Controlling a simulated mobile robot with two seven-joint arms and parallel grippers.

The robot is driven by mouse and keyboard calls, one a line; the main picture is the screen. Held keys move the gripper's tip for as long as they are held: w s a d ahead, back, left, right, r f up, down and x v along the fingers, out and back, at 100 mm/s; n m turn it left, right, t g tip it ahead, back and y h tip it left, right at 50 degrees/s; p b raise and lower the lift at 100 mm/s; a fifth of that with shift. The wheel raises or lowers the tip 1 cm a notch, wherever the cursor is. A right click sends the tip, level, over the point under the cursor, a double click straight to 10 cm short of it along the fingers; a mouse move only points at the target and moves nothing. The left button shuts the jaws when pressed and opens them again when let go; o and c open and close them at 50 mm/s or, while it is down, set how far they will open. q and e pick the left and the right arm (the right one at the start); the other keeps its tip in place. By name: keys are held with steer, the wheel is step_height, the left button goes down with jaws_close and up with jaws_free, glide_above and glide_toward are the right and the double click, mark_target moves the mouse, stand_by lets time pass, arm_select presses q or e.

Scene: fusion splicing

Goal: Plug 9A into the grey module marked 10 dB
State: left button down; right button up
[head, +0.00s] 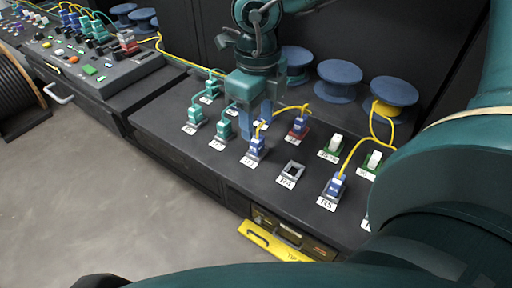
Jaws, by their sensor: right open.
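My right gripper (255,118) points down over the dark bench, its fingers apart, close above and behind a blue plug with a yellow cable (256,147). No plug can be made out between its fingers. I cannot read 9A or 10 dB on any label, so I cannot tell which plug or module carries those marks. A grey module with an empty opening (291,173) sits on the bench to the right of that blue plug. Another blue plug with a yellow cable (335,186) stands further right. My left gripper is out of view.
Teal plugs (195,117) stand on the left of the bench (165,115). A blue plug in a red module (299,127) and green modules (332,145) stand behind. Blue spools (339,76) line the back. A yellow-edged drawer (270,241) is at the front. My arm covers the right side.

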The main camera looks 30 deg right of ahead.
mark_target(257, 138)
step_height(257, 138, down, 4)
steer(key=b, duration=0.3)
steer(key=shift+f, duration=0.25)
steer(key=shift+f+b, duration=0.55)
steer(key=shift+b, duration=0.5)
steer(key=shift+f+b, duration=0.2)
steer(key=shift+b, duration=0.1)
arm_select(q)
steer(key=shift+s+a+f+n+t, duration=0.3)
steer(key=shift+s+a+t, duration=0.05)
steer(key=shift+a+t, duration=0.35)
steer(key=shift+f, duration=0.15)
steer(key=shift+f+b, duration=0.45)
steer(key=shift+b, duration=0.05)
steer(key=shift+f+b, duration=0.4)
steer(key=shift+b, duration=0.05)
